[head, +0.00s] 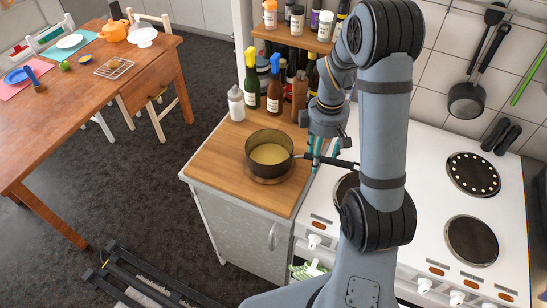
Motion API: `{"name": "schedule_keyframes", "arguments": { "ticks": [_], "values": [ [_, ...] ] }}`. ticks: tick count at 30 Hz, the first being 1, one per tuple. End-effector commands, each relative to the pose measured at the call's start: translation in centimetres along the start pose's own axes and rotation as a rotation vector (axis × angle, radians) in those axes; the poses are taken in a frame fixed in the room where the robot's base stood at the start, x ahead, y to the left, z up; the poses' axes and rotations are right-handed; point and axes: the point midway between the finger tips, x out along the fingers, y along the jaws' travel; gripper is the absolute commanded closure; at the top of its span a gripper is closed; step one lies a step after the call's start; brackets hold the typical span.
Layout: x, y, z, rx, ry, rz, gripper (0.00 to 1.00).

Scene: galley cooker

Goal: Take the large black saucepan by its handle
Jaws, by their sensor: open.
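My arm hides part of the cooker behind the handle's end.
Several bottles (274,92) stand at the counter's back, below a spice shelf (290,40). The cooker (430,225) has round hotplates. A small black pan (466,101) hangs on the tiled wall. A wooden table (90,95) stands at the left, with open floor between.

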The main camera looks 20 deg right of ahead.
Motion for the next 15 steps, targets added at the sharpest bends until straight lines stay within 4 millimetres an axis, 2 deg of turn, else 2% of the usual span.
{"name": "schedule_keyframes", "arguments": {
  "ticks": [6, 15],
  "values": [
    [0.06, 0.01, 0.03, 0.001, 0.0, 0.0, 0.5],
    [0.04, 0.01, 0.03, 0.001, 0.0, 0.0, 0.67]
  ]
}}
